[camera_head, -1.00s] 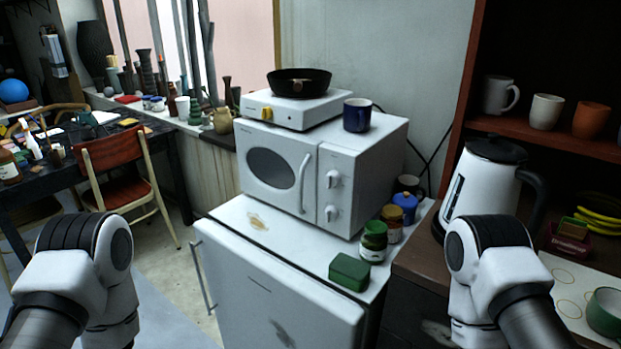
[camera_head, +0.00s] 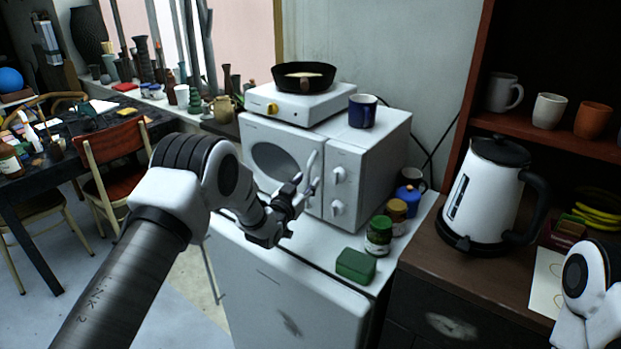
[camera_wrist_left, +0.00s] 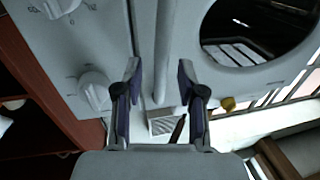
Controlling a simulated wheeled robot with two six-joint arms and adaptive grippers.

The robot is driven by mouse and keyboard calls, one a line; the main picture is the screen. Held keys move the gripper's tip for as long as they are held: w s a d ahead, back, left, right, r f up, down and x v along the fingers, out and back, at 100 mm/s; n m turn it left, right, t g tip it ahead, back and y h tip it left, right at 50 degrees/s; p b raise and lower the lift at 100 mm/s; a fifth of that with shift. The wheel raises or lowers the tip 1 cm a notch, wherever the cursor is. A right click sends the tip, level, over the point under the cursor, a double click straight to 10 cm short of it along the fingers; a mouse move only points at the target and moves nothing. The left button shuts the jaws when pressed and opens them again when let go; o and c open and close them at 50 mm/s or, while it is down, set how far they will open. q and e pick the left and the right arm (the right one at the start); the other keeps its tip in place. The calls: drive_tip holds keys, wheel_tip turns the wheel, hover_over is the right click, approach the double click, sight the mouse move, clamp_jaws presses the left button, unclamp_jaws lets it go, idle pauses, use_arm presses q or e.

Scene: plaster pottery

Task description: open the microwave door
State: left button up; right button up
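The white microwave (camera_head: 384,152) stands on a small white fridge, its door (camera_head: 256,133) shut. The door has an oval window and an upright white handle (camera_head: 312,164), which also shows in the wrist view (camera_wrist_left: 167,50). My left gripper (camera_head: 303,190) is in front of the door at the handle, hiding part of it. In the wrist view my left gripper (camera_wrist_left: 159,72) is open, with the handle running between its two fingers and no clear contact. Two knobs (camera_wrist_left: 95,90) lie beside the handle. My right gripper is out of view; only part of that arm shows.
A hot plate (camera_head: 290,108) with a black pan and a blue mug (camera_head: 362,111) stand on the microwave. A green box (camera_head: 356,265) and several jars (camera_head: 379,236) stand on the fridge (camera_head: 290,290). A kettle (camera_head: 492,190) stands at right.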

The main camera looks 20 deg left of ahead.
use_arm(q)
drive_tip(key=shift+w+d, duration=0.1)
drive_tip(key=shift+w, duration=0.6)
clamp_jaws()
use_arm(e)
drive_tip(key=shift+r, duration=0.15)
use_arm(q)
drive_tip(key=shift+s, duration=0.15)
